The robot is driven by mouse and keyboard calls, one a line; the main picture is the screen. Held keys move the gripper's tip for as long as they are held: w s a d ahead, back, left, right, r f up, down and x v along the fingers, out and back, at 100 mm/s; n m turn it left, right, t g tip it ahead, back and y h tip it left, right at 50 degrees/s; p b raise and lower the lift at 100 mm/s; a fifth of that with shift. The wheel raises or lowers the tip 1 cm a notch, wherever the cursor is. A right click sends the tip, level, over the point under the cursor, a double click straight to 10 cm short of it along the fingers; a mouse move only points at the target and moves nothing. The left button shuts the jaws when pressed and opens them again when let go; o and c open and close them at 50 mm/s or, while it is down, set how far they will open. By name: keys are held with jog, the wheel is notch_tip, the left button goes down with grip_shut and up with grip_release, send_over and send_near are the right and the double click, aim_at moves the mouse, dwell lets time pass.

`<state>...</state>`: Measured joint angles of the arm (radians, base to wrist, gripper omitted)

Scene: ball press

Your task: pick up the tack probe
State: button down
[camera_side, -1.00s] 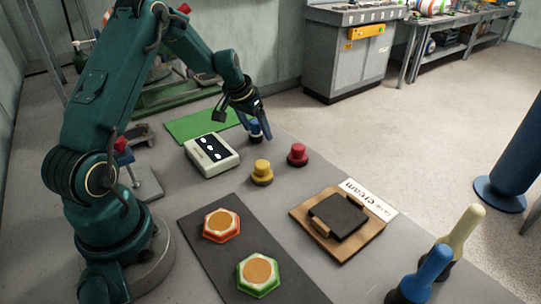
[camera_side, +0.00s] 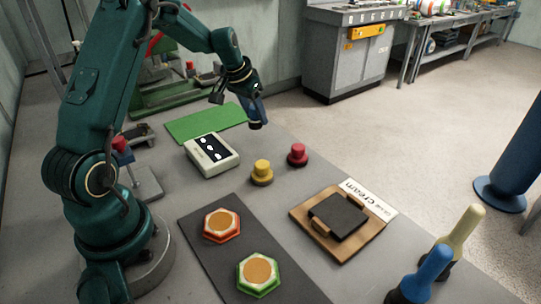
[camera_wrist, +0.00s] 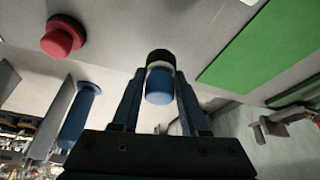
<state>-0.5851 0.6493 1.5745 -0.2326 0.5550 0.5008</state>
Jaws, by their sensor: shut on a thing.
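My gripper (camera_side: 251,97) is at the far side of the table, beyond the white box, pointing down. It is shut on a small blue-topped piece with a dark base, which I take to be the tack probe (camera_side: 256,124). In the wrist view the blue probe (camera_wrist: 159,86) sits upright between the two fingers (camera_wrist: 158,98), its black end farthest from the camera. In the side view it appears held a little above the grey table. The fingers hide part of its blue body.
A yellow knob (camera_side: 262,172) and a red knob (camera_side: 297,154) stand nearby. A white box (camera_side: 211,155) and green mat (camera_side: 205,122) lie left. A brown board (camera_side: 322,250) with a dark block, a dark mat (camera_side: 203,258) with two hexagonal pieces, and two upright handles are nearer the front.

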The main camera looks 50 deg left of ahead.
jog(key=s+a+r, duration=0.6)
jog(key=s+r, duration=0.1)
jog(key=s, duration=0.2)
jog(key=shift+s+a, duration=0.3)
jog(key=shift+a, duration=0.05)
